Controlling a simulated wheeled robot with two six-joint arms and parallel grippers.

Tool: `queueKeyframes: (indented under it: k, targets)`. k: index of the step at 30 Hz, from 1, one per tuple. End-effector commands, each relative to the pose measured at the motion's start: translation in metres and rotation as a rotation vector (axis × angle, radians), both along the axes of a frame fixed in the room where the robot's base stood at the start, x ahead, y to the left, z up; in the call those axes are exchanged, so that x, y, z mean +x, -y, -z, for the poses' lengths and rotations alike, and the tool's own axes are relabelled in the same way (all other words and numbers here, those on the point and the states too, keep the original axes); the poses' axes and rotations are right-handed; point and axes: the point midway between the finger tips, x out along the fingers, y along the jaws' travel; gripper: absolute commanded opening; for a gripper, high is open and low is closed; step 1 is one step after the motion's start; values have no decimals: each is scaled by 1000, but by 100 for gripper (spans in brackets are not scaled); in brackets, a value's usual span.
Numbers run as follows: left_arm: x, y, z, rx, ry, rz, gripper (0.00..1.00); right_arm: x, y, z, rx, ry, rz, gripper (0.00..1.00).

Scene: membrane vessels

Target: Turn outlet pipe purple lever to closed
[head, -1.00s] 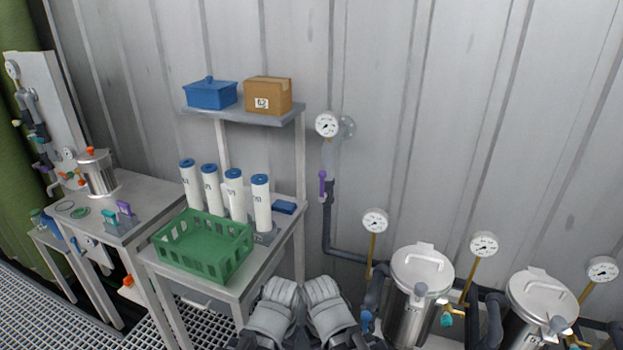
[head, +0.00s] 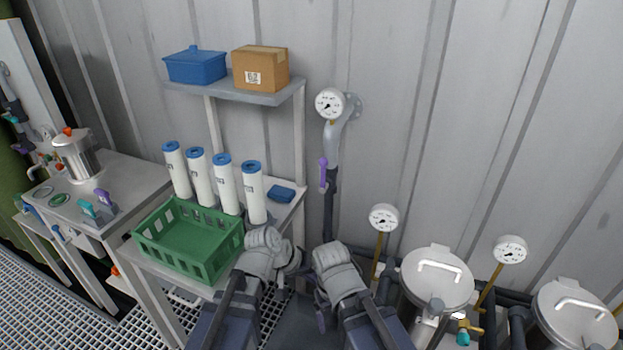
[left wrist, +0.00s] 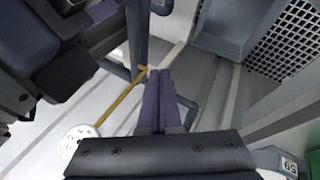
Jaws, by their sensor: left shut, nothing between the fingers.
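The purple lever (head: 323,172) stands upright along the outlet pipe (head: 330,205) on the wall, under a round gauge, in the head view. My left gripper (left wrist: 160,76) is shut and empty in the left wrist view, its two purple fingers side by side. The lever cannot be made out in that view. In the head view my left arm (head: 262,262) reaches up from the bottom, below and left of the lever and apart from it; its fingers cannot be clearly made out.
A shelf rack (head: 300,150) stands left of the pipe, with a green crate (head: 190,240), several white cartridges and a box (head: 261,68). Lidded steel vessels (head: 437,275) and gauges on yellow stems (head: 384,217) are at right. The wall around the lever is clear.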

Motion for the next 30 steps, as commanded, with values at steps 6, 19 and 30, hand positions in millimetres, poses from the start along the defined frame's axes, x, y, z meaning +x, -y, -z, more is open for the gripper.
queueKeyframes:
  k: [6, 19, 30]
  targets:
    - [100, -15, -65, -525, 148, -335, 0, 0, 0, 22, 0, 0, 0, 86]
    - [181, -112, -146, -1026, 271, -741, 0, 0, 0, 36, 0, 0, 0, 86]
    - [200, -104, -149, -1041, 271, -750, 0, 0, 0, 35, 0, 0, 0, 86]
